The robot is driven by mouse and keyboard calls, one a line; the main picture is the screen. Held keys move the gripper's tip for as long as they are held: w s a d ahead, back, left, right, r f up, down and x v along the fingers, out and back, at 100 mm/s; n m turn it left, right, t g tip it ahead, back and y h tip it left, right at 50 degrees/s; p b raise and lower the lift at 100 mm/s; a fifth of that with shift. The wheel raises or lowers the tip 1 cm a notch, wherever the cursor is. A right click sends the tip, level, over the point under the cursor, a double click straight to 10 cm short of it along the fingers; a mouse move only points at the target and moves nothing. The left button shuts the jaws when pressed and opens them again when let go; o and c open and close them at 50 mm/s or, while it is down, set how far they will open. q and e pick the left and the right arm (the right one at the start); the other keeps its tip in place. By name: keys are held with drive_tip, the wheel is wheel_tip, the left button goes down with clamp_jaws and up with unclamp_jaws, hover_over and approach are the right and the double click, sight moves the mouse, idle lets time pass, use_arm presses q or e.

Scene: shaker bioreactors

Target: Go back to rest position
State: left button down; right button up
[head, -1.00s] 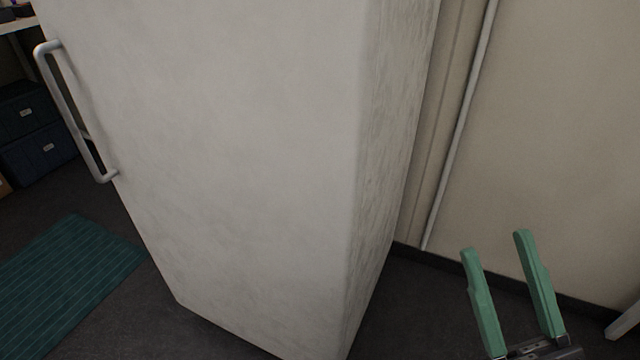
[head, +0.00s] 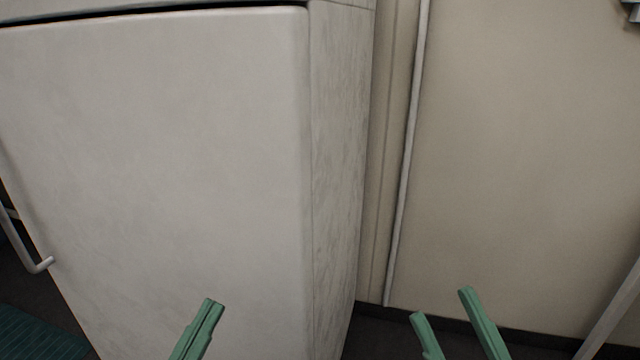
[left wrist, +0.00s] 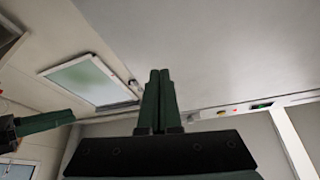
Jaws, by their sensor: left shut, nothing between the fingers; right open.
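My left gripper (head: 209,312) shows at the bottom of the head view, in front of the white cabinet door. Its green fingers are shut together with nothing between them. The left wrist view also shows these fingers (left wrist: 159,80) pressed side by side, pointing up. My right gripper (head: 440,303) is at the lower right of the head view, with its two green fingers apart and empty, in front of the wall.
A tall white cabinet (head: 170,150) with a door handle (head: 28,245) fills the left half. A beige wall (head: 530,150) with a vertical pipe (head: 408,150) stands at right. A green mat (head: 35,335) lies on the floor at lower left.

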use_arm(q)
drive_tip(key=s+d+r+m+t+h+p, duration=0.1)
drive_tip(key=s+r+m+h+p, duration=0.15)
drive_tip(key=s+r+h, duration=0.35)
drive_tip(key=w+a+f+n+g+y+p, duration=0.2)
drive_tip(key=w+f+n+g+y+p, duration=0.5)
drive_tip(key=p, duration=0.9)
use_arm(e)
drive_tip(key=w+d+f+m+g+h, duration=0.2)
drive_tip(key=w+f+m+g+h, duration=0.4)
drive_tip(key=h, duration=0.4)
use_arm(q)
drive_tip(key=s+a+f+n+g+y+p, duration=0.1)
drive_tip(key=s+f+g+y+p, duration=0.4)
drive_tip(key=p, duration=0.9)
drive_tip(key=s+a+f, duration=0.1)
drive_tip(key=s, duration=0.2)
drive_tip(key=shift+s+a+f+g+y+p, duration=0.15)
drive_tip(key=shift+s+f+g+y+p, duration=0.15)
drive_tip(key=shift+f+g+y+p, duration=0.1)
use_arm(e)
drive_tip(key=s+d+f+m+g+h, duration=0.2)
drive_tip(key=s+f+m+g+h, duration=0.1)
drive_tip(key=s+f+g, duration=0.3)
wheel_tip(320, 180, down, 2)
drive_tip(key=shift+s+d+m+g, duration=0.3)
drive_tip(key=shift+s+d+g, duration=0.1)
drive_tip(key=shift+s, duration=0.8)
